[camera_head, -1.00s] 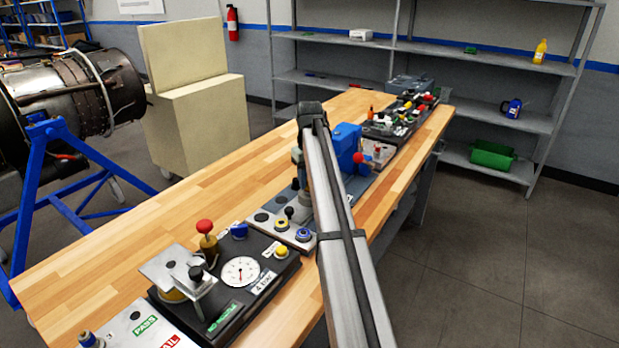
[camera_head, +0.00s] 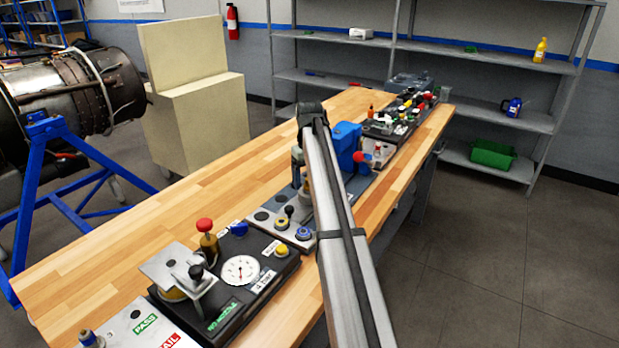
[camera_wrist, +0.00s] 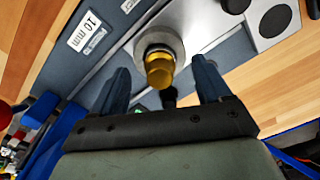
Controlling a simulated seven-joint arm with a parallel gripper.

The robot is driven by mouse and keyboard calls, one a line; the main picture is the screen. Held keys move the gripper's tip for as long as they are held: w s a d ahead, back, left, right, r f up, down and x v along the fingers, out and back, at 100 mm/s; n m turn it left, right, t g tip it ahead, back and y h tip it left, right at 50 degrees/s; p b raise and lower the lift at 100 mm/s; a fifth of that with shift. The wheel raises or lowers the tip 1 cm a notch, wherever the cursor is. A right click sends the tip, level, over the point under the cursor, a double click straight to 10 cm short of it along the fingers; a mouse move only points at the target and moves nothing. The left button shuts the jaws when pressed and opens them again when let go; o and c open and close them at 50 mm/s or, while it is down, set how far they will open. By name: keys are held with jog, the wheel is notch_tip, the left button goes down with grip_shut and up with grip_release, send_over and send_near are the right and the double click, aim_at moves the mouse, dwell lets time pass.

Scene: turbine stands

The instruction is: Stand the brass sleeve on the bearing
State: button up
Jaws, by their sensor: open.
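In the wrist view the brass sleeve (camera_wrist: 159,70) is a short gold cylinder, seen nearly end-on. It stands on or in a round grey metal ring (camera_wrist: 174,45), which looks like the bearing, on a light metal plate. My gripper (camera_wrist: 160,67) is open, with one dark blue finger on each side of the sleeve. Gaps show between the fingers and the sleeve. How the sleeve's lower end meets the ring is hard to see. In the head view my arm hides most of this spot.
A strip marked 10 mm (camera_wrist: 88,30) lies beside the ring. A blue press-like block (camera_head: 347,145) stands close to my arm. A black gauge panel (camera_head: 240,270) is at the front, and more fixtures (camera_head: 400,118) are at the far end. The wooden bench top (camera_head: 150,215) is clear on the left.

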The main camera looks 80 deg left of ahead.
jog(key=shift+r, duration=0.1)
jog(key=shift+r, duration=3.4)
